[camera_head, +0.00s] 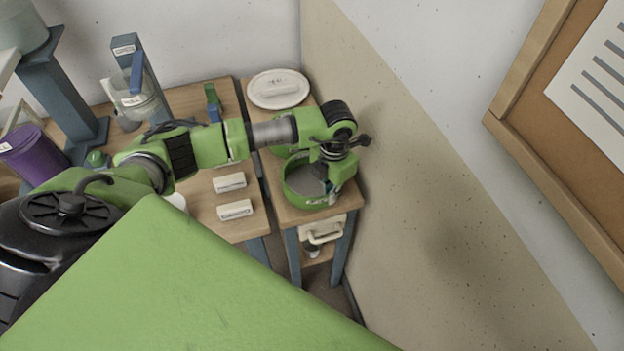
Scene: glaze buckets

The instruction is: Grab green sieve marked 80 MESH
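A round green sieve (298,196) with a grey mesh lies near the front of the narrow wooden side table (290,217). White labels show on its rim, but I cannot read them. My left gripper (327,184) points down at the right part of this sieve, with its fingers at or just over the inside of the rim. I cannot tell whether it touches the rim or how far the fingers are apart. A second green round thing (280,151) shows partly behind my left arm, farther back on the table. My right gripper is out of view.
A white round lid (278,88) lies at the back of the side table. Two white blocks (236,210) (229,182) lie on the workbench at the left. A purple bucket (32,155) stands far left. The wall (420,200) is close on the right.

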